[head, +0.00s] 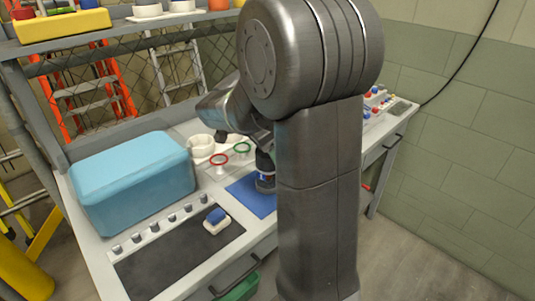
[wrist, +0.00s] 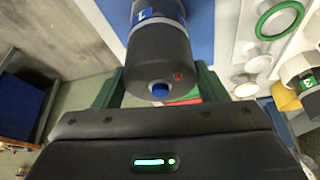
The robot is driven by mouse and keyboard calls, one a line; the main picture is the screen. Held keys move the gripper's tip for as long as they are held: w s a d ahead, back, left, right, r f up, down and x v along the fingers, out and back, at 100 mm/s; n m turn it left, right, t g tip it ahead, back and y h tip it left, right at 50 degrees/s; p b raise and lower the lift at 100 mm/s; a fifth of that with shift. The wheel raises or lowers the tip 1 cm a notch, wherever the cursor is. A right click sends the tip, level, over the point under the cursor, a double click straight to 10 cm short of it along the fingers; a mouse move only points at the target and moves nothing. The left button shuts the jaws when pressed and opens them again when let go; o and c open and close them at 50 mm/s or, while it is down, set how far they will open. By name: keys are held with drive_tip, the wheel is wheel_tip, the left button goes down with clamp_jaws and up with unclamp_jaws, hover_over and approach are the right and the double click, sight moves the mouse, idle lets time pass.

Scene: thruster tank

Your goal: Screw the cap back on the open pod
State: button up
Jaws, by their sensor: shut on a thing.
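A dark pod (wrist: 158,22) with a blue and white label band stands on the blue mat (wrist: 205,25). Its near end is a dark rounded top (wrist: 150,65) with a blue knob and a small red dot. I cannot tell whether this top is a separate cap. My gripper (wrist: 157,80) reaches down over it, with a green finger on each side, shut on the dark top. In the head view my gripper (head: 263,145) is over the blue mat (head: 254,200), partly hidden by my arm. The pod's lower part (head: 265,181) shows beneath it.
A light-blue box (head: 133,180) stands on the bench's left. A dark panel (head: 177,257) holds a blue-topped button (head: 216,217). A shelf (head: 62,28) runs above.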

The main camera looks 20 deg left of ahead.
drive_tip(key=shift+m+g, duration=0.3)
drive_tip(key=shift+m, duration=0.5)
drive_tip(key=o, duration=1)
